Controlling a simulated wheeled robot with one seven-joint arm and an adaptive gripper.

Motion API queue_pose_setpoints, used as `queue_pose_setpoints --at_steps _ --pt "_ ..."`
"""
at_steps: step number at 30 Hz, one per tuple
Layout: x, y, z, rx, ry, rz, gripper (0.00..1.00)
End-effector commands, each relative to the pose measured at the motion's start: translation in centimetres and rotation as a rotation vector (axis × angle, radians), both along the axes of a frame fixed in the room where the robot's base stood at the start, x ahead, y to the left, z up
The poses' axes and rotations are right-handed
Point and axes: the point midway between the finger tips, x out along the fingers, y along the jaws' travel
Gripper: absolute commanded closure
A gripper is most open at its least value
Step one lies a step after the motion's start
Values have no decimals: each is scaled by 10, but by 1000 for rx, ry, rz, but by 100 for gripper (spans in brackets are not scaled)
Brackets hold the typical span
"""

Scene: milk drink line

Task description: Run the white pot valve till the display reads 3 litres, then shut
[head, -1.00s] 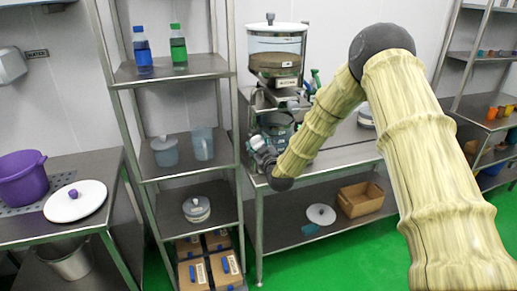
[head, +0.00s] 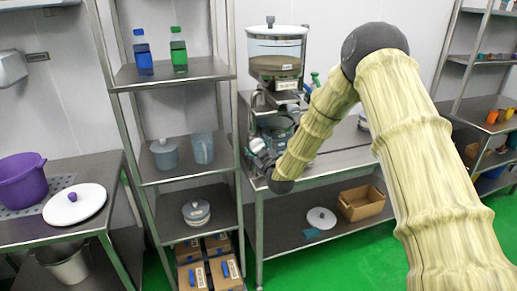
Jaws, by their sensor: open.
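My gripper (head: 256,147) is open, at the left front of the stand, below the pot. The valve cannot be made out clearly, and my arm hides part of the stand. I cannot tell whether my gripper touches anything.
A cardboard box (head: 361,202) and white lid (head: 321,218) lie on the lower shelf. The tabletop (head: 345,158) right of the stand is mostly clear.

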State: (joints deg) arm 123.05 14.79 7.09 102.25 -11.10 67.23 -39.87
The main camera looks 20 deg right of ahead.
Motion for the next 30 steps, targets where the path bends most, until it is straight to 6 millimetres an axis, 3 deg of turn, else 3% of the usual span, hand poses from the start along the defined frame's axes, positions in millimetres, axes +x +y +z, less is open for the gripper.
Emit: queue_pose_setpoints --at_steps 8,21,30 --pt "-13 0 -1 0 3 1 30" --pt "-89 -3 -1 1 2 0 30" --pt "-117 -5 0 0 1 0 30"
